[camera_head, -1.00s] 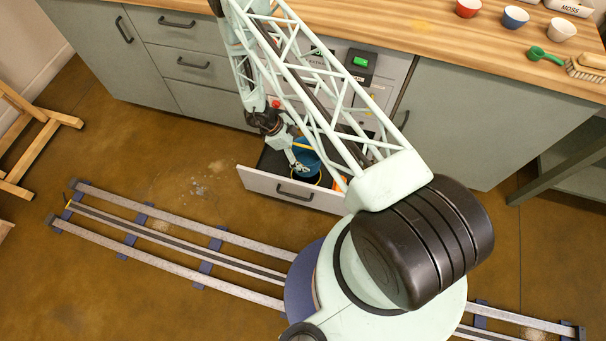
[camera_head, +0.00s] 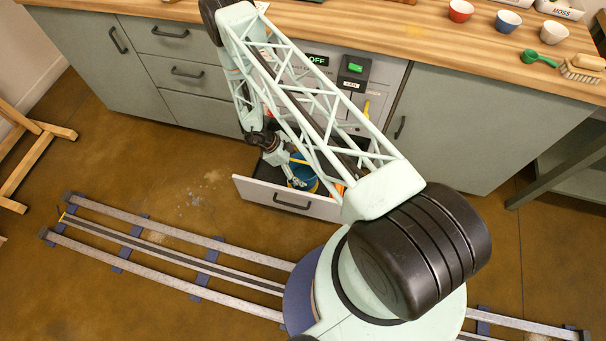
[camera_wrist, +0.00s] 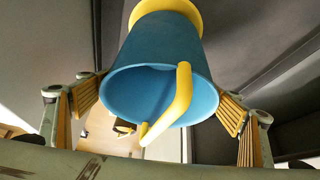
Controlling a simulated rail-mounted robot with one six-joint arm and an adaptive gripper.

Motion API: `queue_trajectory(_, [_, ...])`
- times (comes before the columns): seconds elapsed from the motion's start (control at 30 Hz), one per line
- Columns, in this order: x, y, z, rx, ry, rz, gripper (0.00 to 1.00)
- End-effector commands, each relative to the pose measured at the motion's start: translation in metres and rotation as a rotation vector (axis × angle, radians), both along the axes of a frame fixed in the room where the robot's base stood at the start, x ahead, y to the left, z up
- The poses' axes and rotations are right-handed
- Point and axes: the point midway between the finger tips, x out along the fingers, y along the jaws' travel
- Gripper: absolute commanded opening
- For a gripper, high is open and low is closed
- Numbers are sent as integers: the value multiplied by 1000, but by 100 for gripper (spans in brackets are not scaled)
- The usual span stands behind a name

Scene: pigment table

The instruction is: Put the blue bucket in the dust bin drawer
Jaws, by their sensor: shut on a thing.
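The blue bucket (camera_head: 303,172), with a yellow handle, is at the open drawer (camera_head: 262,192) below the counter, partly behind my arm. My gripper (camera_head: 287,163) is at its left side. In the wrist view the bucket (camera_wrist: 160,75) fills the middle, its open mouth toward the camera and its yellow base away. My gripper (camera_wrist: 160,100) is shut on it, with a ribbed yellow finger pad on each side. The yellow handle (camera_wrist: 175,105) hangs across the mouth. Whether the base touches the drawer floor is hidden.
Something orange (camera_head: 340,187) shows in the drawer to the right of the bucket. Above is a panel with an OFF display (camera_head: 319,60) and a green-lit switch box (camera_head: 354,70). Bowls and brushes stand on the wooden counter (camera_head: 420,32).

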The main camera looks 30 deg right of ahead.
Motion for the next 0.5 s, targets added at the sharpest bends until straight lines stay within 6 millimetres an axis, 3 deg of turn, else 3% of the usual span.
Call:
queue_trajectory(0.33, [0, 0, -1, 0, 0, 0, 68])
queue_trajectory(0.5, [0, 0, -11, 0, 0, 0, 68])
